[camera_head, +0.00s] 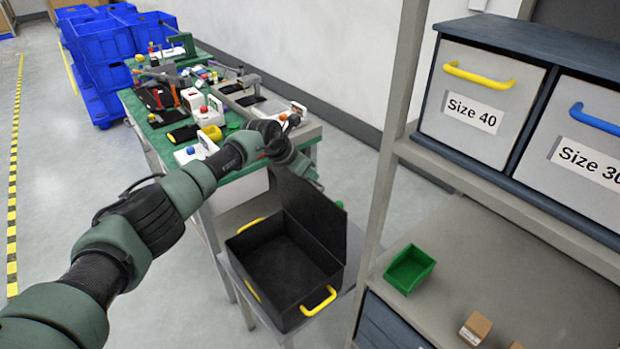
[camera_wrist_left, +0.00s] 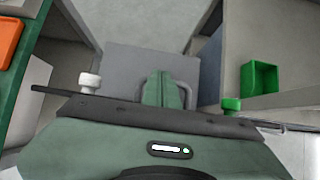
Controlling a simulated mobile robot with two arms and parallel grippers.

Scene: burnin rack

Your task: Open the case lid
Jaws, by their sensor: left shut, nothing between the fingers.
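The black case (camera_head: 256,238) with yellow handles stands on a small grey stand in the head view. Its lid (camera_head: 318,222) stands raised, roughly upright, along the back right side, and the dark inside looks empty. My left gripper (camera_head: 308,172) is at the lid's upper edge, on its far side as far as I can see; I cannot tell whether it touches the lid. In the left wrist view its green fingers (camera_wrist_left: 163,90) are together with nothing between them. A grey panel (camera_wrist_left: 125,58) lies beyond them. My right gripper is not in view.
A green workbench (camera_head: 240,182) crowded with tools and parts is behind the case. A metal shelf post (camera_head: 385,165) stands close on the right, with a green bin (camera_head: 408,268) on the shelf. Blue crates (camera_head: 105,45) stand at the back left. The left floor is clear.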

